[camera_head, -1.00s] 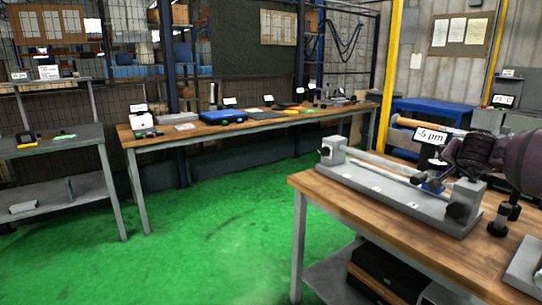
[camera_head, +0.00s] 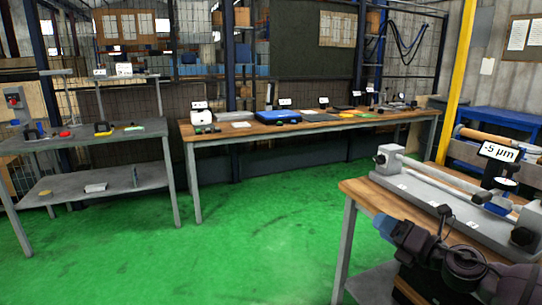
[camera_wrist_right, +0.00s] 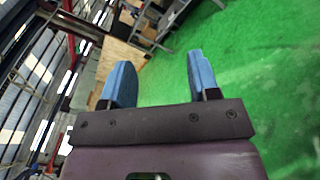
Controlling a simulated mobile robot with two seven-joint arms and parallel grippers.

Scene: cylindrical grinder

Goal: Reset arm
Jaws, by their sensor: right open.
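My right gripper (camera_head: 384,225) has blue fingertips and reaches in from the lower right, in front of the near wooden bench (camera_head: 356,190). In the right wrist view the two blue fingers of the right gripper (camera_wrist_right: 158,62) stand wide apart with nothing between them. The green floor and a tilted view of the room lie beyond them. My left gripper does not show in either view.
A grey bench fixture with a bar (camera_head: 440,186) and a "-5 µm" display (camera_head: 499,152) stand on the near bench. A long wooden bench (camera_head: 300,128) and a grey table (camera_head: 90,138) stand behind. The green floor (camera_head: 240,240) between is clear.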

